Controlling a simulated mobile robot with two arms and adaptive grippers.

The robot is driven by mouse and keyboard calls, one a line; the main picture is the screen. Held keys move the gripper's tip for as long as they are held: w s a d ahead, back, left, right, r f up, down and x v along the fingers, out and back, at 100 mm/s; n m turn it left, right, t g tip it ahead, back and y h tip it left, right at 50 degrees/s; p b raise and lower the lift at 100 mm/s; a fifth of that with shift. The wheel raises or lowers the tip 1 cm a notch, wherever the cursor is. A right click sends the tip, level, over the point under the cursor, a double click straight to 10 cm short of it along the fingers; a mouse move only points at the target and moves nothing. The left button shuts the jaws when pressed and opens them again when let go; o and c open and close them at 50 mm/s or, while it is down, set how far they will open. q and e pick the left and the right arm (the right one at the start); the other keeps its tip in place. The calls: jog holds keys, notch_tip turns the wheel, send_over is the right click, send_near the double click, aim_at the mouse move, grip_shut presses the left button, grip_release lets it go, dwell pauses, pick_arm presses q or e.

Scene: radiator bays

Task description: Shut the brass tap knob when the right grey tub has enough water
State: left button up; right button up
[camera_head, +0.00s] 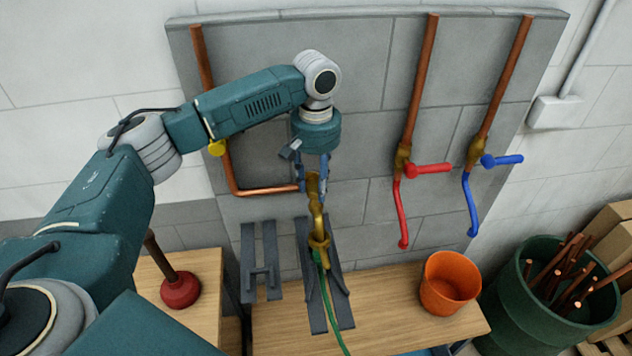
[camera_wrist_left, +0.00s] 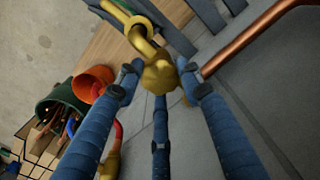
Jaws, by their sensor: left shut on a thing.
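The brass tap (camera_head: 318,222) comes off a copper pipe on the grey wall panel, with its spout curving down and a green hose (camera_head: 328,300) at its mouth. My left gripper (camera_head: 313,172) comes down on the tap from above. In the left wrist view its blue fingers (camera_wrist_left: 160,88) are shut around the brass knob (camera_wrist_left: 158,75). The head view mostly hides the knob behind the fingers. I see no grey tub that I can make out, and no water level. My right gripper is not in view.
Two dark grey slatted stands (camera_head: 262,275) are below the tap, by the wooden bench (camera_head: 385,310). An orange bucket (camera_head: 450,283) stands on the bench. Red (camera_head: 402,205) and blue (camera_head: 470,200) taps are to the right. A red plunger (camera_head: 180,288) stands left; a green barrel (camera_head: 510,300) stands right.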

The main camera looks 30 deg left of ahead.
pick_arm(q)
jog(key=shift+r, duration=0.1)
jog(key=shift+m, duration=0.5)
jog(key=m, duration=0.3)
jog(key=shift+w+m, duration=0.1)
jog(key=shift+m, duration=0.3)
jog(key=m, duration=0.3)
jog(key=shift+r+m, duration=0.1)
jog(key=shift+m, duration=0.6)
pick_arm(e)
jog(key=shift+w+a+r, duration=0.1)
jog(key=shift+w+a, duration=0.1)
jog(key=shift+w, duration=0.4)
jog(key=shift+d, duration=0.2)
pick_arm(q)
jog(key=o, duration=1.2)
jog(key=shift+c, duration=0.2)
